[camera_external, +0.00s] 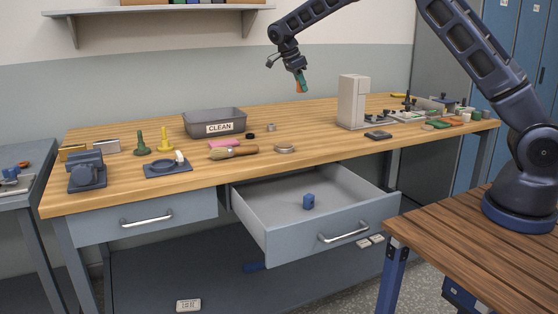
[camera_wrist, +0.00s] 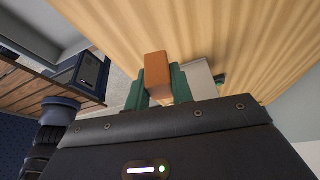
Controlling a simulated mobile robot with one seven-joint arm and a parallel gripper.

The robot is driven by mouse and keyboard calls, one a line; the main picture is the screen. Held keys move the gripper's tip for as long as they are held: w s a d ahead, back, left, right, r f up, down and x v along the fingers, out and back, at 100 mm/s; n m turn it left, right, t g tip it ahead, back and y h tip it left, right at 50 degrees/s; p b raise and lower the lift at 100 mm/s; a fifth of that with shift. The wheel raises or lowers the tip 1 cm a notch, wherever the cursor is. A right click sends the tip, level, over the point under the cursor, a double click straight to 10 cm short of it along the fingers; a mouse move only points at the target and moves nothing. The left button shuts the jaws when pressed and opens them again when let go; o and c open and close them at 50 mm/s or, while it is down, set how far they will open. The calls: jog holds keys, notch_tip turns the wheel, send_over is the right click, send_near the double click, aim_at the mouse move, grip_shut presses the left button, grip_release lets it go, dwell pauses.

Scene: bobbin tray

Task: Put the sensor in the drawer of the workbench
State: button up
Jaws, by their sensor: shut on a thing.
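My gripper (camera_external: 300,78) is high above the back middle of the workbench (camera_external: 310,130), pointing down. Its green fingers are shut on an orange-brown block (camera_wrist: 157,70), which shows between them in the wrist view. I cannot tell for sure that this block is the sensor. The drawer (camera_external: 292,241) under the right part of the bench is pulled open, in front of and below my gripper. A small blue object (camera_external: 309,202) lies on its grey floor; the rest of the floor looks bare.
A grey bin marked CLEAN (camera_external: 215,122) stands left of the gripper, a tall white-grey box (camera_external: 353,102) to its right. A brush (camera_external: 233,152), a round tin (camera_external: 284,148) and a dark flat item (camera_external: 378,134) lie near the front edge. A second drawer (camera_external: 145,219) is shut.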

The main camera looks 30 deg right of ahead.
jog(key=s+a+f+n, duration=0.1)
jog(key=s+a+f, duration=0.2)
jog(key=s+a, duration=0.6)
jog(key=s+a+f, duration=0.4)
jog(key=s+a, duration=0.2)
jog(key=s, duration=0.4)
jog(key=s+a+f+n, duration=0.1)
jog(key=s+a+f, duration=0.15)
jog(key=s, duration=0.75)
jog(key=s+a+f, duration=0.2)
jog(key=s+f, duration=0.1)
jog(key=s, duration=0.8)
jog(key=shift+t, duration=0.4)
jog(key=f, duration=1.9)
jog(key=shift+w+a+f, duration=0.25)
jog(key=shift+w, duration=0.05)
jog(key=o, duration=0.5)
jog(key=shift+f, duration=0.1)
jog(key=o, duration=0.5)
